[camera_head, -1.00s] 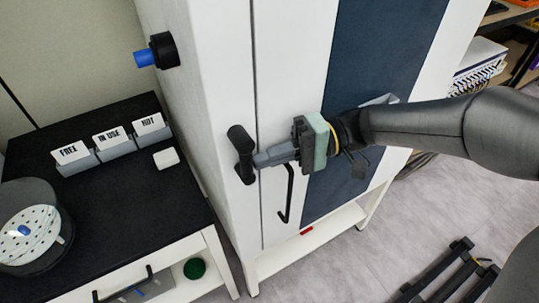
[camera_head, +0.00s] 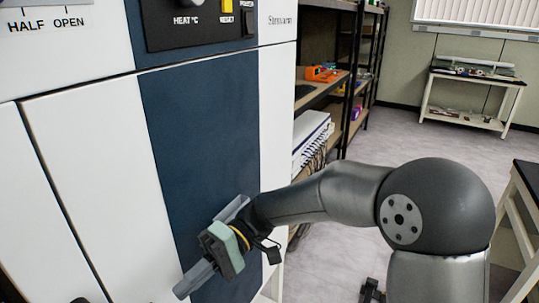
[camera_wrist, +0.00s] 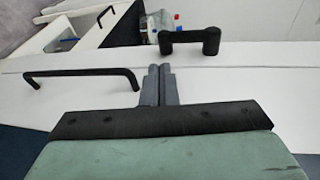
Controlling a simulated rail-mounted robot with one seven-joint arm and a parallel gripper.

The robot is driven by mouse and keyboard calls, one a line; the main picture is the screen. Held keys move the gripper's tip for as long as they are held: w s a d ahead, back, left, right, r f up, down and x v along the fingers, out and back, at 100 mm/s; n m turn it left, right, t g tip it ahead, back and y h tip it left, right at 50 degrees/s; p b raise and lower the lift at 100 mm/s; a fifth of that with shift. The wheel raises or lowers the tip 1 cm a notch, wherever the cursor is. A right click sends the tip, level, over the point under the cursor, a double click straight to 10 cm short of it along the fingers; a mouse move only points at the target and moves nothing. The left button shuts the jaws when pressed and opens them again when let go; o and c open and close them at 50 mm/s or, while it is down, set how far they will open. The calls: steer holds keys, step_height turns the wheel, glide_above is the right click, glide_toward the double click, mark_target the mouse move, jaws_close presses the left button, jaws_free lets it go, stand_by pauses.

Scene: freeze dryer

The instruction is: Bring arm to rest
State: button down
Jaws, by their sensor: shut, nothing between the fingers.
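My gripper (camera_head: 182,292) is at the lower middle of the head view, in front of the dark blue panel (camera_head: 195,130) of the white freeze dryer (camera_head: 75,160). My arm reaches in from the right, bent at a large grey joint. In the wrist view my gripper (camera_wrist: 160,72) has its two fingers together, with nothing between them. A black knob-like handle (camera_wrist: 190,42) is just beyond the fingertips to the right, apart from them. A black bar handle (camera_wrist: 85,78) is to the left, also apart.
A control panel (camera_head: 200,20) is at the dryer's top. Dark shelves (camera_head: 330,80) with an orange item stand behind, right of the dryer. A white table (camera_head: 470,95) stands at the back wall. A dark-topped table (camera_head: 528,180) is at the right edge. Open grey floor (camera_head: 400,130) lies between.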

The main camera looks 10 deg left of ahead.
steer(key=s+d+f+m+t+h+p, duration=0.1)
steer(key=d+f+m+t+h, duration=0.1)
steer(key=d, duration=0.8)
steer(key=s+d+f+m+t+h+p, duration=0.1)
steer(key=d+f+m+t+h+p, duration=0.1)
steer(key=d+m+t+h, duration=0.2)
steer(key=s+d+f+m+t+h+p, duration=0.1)
steer(key=d+m+t, duration=0.3)
steer(key=d, duration=1.4)
steer(key=f+t+h, duration=0.1)
steer(key=t, duration=0.2)
steer(key=shift+t+h, duration=0.3)
steer(key=shift+h, duration=0.1)
steer(key=shift+r, duration=0.1)
